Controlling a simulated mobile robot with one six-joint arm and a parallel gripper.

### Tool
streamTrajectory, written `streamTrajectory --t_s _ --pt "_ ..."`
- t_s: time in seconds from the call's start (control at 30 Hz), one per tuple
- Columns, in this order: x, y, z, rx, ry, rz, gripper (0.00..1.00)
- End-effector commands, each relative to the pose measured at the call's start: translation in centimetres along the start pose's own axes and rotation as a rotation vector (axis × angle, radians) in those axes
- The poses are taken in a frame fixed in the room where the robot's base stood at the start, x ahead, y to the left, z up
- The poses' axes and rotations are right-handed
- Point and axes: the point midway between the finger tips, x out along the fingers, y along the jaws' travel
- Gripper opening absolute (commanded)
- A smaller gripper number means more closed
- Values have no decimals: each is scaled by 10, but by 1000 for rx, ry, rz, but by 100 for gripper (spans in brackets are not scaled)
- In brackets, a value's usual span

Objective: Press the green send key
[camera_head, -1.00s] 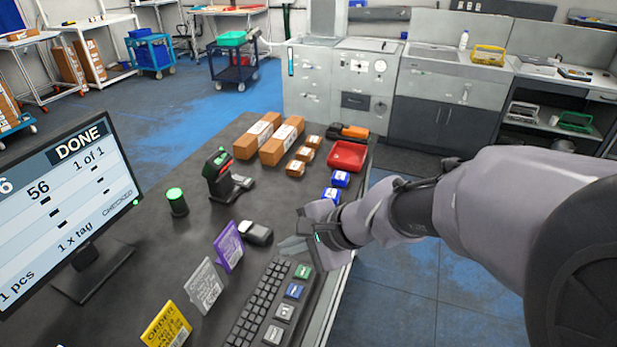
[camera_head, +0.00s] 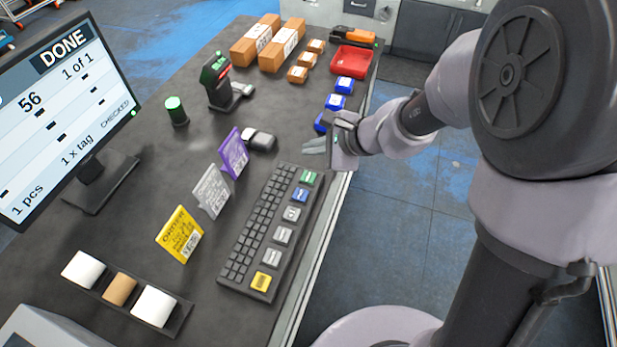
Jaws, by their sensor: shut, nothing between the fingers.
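The green send key (camera_head: 307,178) is the topmost of the large coloured keys along the right side of the dark keyboard (camera_head: 256,228). Its small white mark is too small to read. My gripper (camera_head: 306,146) is shut and empty, its fingers pointing left just beyond the far end of the keyboard. In the picture it lies a little above the green key and apart from it. The height of the fingers above the table is hard to tell. The screen (camera_head: 62,115) reads DONE, 1 of 1, 1 x tag, CHECKED.
Purple (camera_head: 234,152), grey (camera_head: 211,191) and yellow (camera_head: 180,234) cards stand left of the keyboard. A scanner (camera_head: 222,82), a green-topped button (camera_head: 176,110), blue boxes (camera_head: 335,102), brown cartons (camera_head: 283,45) and a red tray (camera_head: 351,60) stand farther back. Paper rolls (camera_head: 121,288) lie at front left.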

Motion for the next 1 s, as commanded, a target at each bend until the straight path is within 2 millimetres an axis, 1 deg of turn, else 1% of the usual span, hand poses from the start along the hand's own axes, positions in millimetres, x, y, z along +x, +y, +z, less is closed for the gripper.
streamTrajectory --t_s 0.03,0.1,0.33,0.43,0.53,1.0 --pt "8 6 -6 0 0 1 0" --pt "16 12 -12 1 0 2 0" --pt "40 30 -29 -1 0 1 0" --pt "47 35 -34 -1 0 1 0" --pt "49 36 -36 -1 0 1 0" --pt "48 35 -35 -1 0 1 0"
